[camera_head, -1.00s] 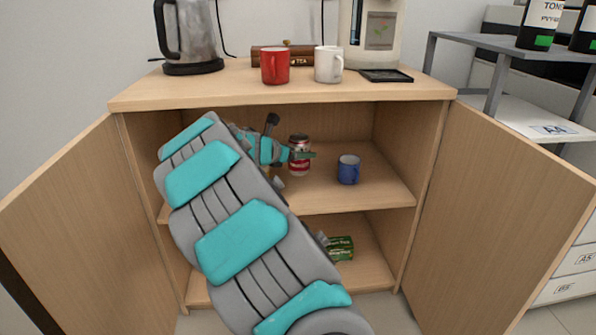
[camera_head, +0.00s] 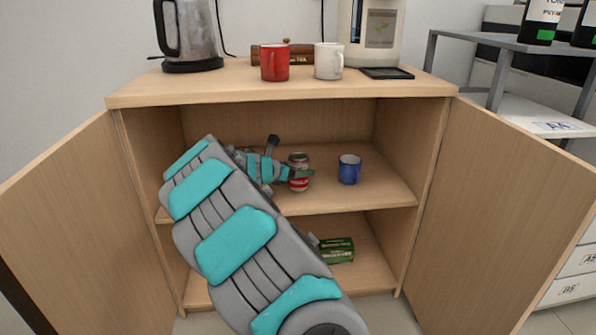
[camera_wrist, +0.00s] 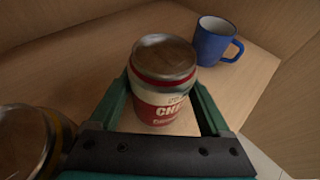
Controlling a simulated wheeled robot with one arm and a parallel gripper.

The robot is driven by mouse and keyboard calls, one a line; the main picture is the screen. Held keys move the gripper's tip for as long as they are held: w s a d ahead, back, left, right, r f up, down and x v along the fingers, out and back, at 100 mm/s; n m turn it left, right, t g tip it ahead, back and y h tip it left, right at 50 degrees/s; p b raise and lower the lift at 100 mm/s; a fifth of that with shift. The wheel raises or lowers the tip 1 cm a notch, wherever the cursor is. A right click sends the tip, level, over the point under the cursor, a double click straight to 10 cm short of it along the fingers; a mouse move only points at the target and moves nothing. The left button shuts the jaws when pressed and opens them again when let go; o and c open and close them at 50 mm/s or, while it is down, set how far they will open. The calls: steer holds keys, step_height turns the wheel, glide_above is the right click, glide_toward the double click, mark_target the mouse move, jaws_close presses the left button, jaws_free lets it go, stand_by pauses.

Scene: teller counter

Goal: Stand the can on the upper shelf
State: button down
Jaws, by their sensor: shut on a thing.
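The can (camera_head: 299,183), red and white with a metal lid, is upright at the upper shelf (camera_head: 390,190) inside the open cabinet. My gripper (camera_head: 300,172) reaches in from the left and is shut on the can. In the wrist view the can (camera_wrist: 160,85) stands between the two green fingers (camera_wrist: 163,108). Its base appears at or just above the shelf board; I cannot tell if it touches.
A blue mug (camera_head: 349,169) stands on the upper shelf right of the can. Another metal-lidded container (camera_wrist: 25,140) is at the lower left of the wrist view. A green box (camera_head: 337,250) lies on the lower shelf. Open doors (camera_head: 515,210) flank the cabinet.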

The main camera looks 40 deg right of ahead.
steer(key=shift+c, duration=0.5)
jaws_free()
steer(key=shift+f, duration=0.1)
steer(key=shift+a+r, duration=0.2)
steer(key=shift+r, duration=0.1)
steer(key=p+v, duration=0.2)
steer(key=v, duration=0.9)
steer(key=shift+a, duration=0.3)
steer(key=shift+s, duration=0.15)
